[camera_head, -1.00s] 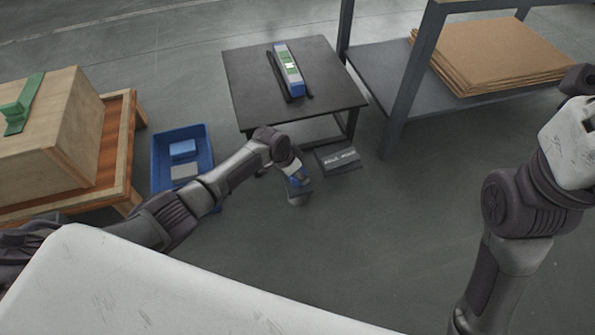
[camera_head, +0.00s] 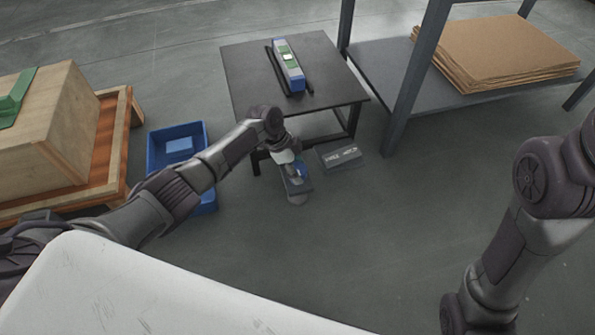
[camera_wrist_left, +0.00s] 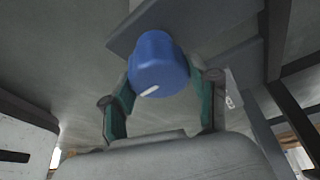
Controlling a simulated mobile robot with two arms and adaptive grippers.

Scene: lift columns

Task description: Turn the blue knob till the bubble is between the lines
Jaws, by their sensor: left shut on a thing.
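The blue knob (camera_wrist_left: 158,65) sits under a grey plate (camera_wrist_left: 185,22) in the left wrist view. It carries a white pointer mark, which points to the lower left there. My left gripper (camera_head: 297,173) is shut on the knob, with one teal finger on each side of it. In the head view the gripper and wrist hide most of the knob. The level (camera_head: 292,76), a long grey and blue bar with a green and white window (camera_head: 287,57), lies on the black table. Its bubble and lines are too small to tell. My right gripper is out of view.
The black table (camera_head: 330,62) stands just beyond the knob. A dark labelled box (camera_head: 341,157) lies on the floor to its right. A blue bin (camera_head: 158,148) and a wooden crate (camera_head: 60,120) are at left. A shelf (camera_head: 395,85) with cardboard sheets (camera_head: 500,48) stands right.

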